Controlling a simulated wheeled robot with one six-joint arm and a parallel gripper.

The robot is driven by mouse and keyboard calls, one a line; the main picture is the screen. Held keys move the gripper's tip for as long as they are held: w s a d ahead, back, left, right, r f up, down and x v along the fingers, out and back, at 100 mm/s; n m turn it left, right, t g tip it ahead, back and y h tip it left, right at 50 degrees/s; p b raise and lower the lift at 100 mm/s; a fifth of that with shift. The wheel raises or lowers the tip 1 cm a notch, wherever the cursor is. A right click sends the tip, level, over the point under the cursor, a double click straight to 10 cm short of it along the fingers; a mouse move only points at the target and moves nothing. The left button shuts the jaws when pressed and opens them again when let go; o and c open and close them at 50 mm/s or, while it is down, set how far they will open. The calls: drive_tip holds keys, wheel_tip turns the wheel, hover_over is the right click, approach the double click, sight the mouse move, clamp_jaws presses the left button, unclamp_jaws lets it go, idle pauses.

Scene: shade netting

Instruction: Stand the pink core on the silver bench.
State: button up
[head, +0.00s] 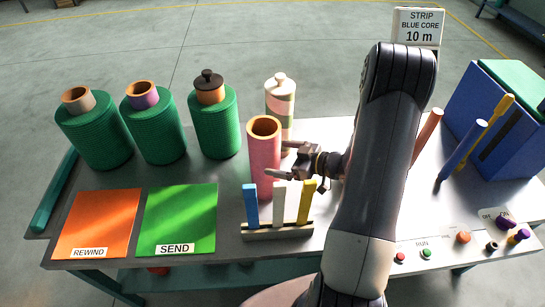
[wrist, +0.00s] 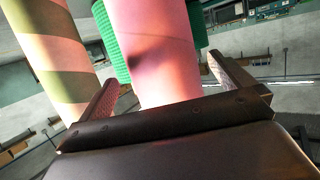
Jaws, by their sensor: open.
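The pink core (head: 264,160) is an upright hollow tube with a tan-rimmed open top, near the middle of the silver bench (head: 125,177). Its lower end is partly hidden behind the strip rack, so I cannot see clearly how its base meets the bench. My gripper (head: 280,160) is open at the core's right side, one finger on the near side and one on the far side. In the wrist view the pink core (wrist: 155,45) rises between the two spread fingers (wrist: 165,78). I cannot tell whether either finger touches it.
A rack (head: 277,231) with blue, white and yellow strips stands just before the core. A striped roll (head: 281,98) is close behind. Green rolls (head: 215,128) stand at the left, behind orange (head: 98,222) and green (head: 178,218) mats. A blue box (head: 492,115) is at the right.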

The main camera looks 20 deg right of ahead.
drive_tip(key=v, duration=0.8)
drive_tip(key=shift+b, duration=0.3)
